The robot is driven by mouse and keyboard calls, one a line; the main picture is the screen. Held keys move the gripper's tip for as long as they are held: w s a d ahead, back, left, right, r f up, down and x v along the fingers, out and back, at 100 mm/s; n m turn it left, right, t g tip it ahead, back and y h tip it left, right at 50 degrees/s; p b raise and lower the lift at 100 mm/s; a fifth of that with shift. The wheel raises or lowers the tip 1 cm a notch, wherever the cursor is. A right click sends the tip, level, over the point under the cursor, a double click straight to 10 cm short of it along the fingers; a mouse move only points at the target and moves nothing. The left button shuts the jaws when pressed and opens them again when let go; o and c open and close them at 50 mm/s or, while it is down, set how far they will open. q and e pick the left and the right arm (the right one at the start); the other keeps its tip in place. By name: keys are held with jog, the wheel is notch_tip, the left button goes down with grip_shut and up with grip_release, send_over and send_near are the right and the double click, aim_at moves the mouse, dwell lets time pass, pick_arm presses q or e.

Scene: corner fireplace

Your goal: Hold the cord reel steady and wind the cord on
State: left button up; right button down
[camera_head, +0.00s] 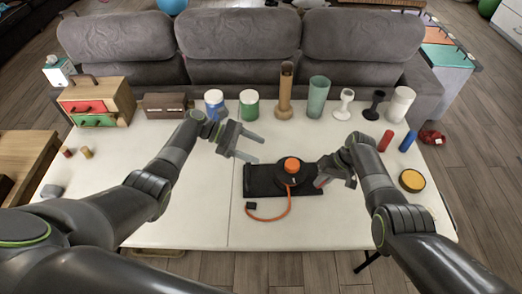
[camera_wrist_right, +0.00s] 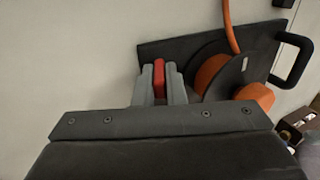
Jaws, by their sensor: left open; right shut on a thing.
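The cord reel (camera_head: 292,179) is a dark drum on a black base plate (camera_head: 262,183), with an orange knob (camera_head: 291,165) on top. An orange cord (camera_head: 284,213) runs from it across the table to a small black plug (camera_head: 251,206). The right wrist view shows orange cord (camera_wrist_right: 210,72) between the reel's dark discs (camera_wrist_right: 226,76). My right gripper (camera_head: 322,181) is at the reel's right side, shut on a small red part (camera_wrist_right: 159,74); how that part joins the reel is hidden. My left gripper (camera_head: 258,148) is open and empty, above and left of the reel.
Behind stand blue (camera_head: 214,104) and green (camera_head: 249,104) cans, a wooden bottle shape (camera_head: 285,92), a teal cup (camera_head: 317,97) and goblets. Red (camera_head: 385,140) and blue (camera_head: 408,141) cylinders and a yellow disc (camera_head: 412,180) are right. The left-front table is mostly clear.

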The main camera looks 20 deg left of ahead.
pick_arm(q)
jog(key=m+g+y, duration=0.3)
jog(key=m+y, duration=0.3)
jog(key=m, duration=0.3)
send_near(292, 163)
jog(key=s+d+f, duration=0.2)
jog(key=s, duration=0.1)
jog(key=shift+s+d+f, duration=0.1)
jog(key=shift+d+f, duration=0.15)
jog(key=shift+d, duration=0.1)
jog(key=d+r+m+y, duration=0.2)
jog(key=m+y, duration=0.1)
jog(key=shift+w+r+y, duration=0.2)
jog(key=shift+w+y, duration=0.1)
jog(key=shift+w, duration=0.05)
notch_tip(292, 163, up, 5)
jog(key=d+m+t+y, duration=0.1)
jog(key=m+t+y, duration=0.1)
jog(key=y, duration=0.2)
jog(key=f, duration=0.7)
jog(key=w+f, duration=0.1)
jog(key=f, duration=0.3)
jog(key=shift+d+f, duration=0.2)
jog(key=c, duration=1)
